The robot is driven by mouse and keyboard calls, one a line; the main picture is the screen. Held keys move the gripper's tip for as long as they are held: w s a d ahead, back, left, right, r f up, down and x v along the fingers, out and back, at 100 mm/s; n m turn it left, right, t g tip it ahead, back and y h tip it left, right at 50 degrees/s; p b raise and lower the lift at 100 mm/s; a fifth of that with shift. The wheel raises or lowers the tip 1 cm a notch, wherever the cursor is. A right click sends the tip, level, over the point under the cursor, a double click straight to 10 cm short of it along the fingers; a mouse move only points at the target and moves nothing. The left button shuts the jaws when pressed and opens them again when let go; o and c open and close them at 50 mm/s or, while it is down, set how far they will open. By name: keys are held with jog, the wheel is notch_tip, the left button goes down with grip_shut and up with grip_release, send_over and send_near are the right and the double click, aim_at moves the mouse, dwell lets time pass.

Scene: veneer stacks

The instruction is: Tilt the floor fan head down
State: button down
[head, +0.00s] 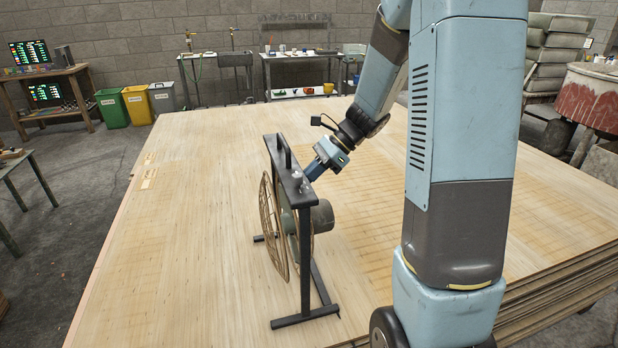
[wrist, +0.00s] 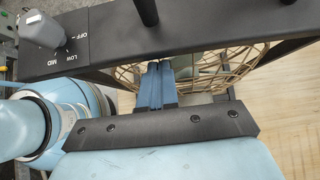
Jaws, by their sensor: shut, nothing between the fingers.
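The floor fan stands on the veneer stack in the head view. Its dark frame (head: 304,255) has a top bar, side posts and flat feet. The round wire cage (head: 272,222) faces left, and the grey motor housing (head: 322,216) sticks out to the right. My gripper (head: 312,172) is at the top bar, on the motor side, with its fingertips partly hidden. In the wrist view, my blue fingers (wrist: 160,68) are together and empty beside the top bar (wrist: 190,27), with the cage (wrist: 215,65) beyond. I cannot tell whether they touch the fan.
A grey knob (wrist: 42,30) with OFF, LOW and MID marks sits on the top bar. The veneer stack (head: 190,200) is wide and clear around the fan. Bins (head: 137,104) and workbenches stand behind it.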

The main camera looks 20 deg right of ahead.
jog(key=d+f+v, duration=0.1)
jog(key=v, duration=1.2)
jog(key=shift+d+f+y, duration=1.9)
jog(key=shift+f+y, duration=0.5)
jog(key=shift+f, duration=0.65)
jog(key=shift+a+r+x, duration=0.1)
jog(key=shift+r+x, duration=0.1)
jog(key=shift+x, duration=2.1)
jog(key=shift+a+r+x, duration=0.1)
jog(key=shift+r+x, duration=0.1)
jog(key=shift+x, duration=2.1)
jog(key=shift+r+x, duration=0.2)
jog(key=shift+x, duration=2.1)
jog(key=shift+a+r+h, duration=0.15)
jog(key=shift+a+h, duration=0.2)
jog(key=shift+a, duration=0.15)
jog(key=shift+a+r+h, duration=0.15)
jog(key=shift+a+h, duration=0.2)
jog(key=shift+a, duration=0.2)
jog(key=shift+d, duration=0.1)
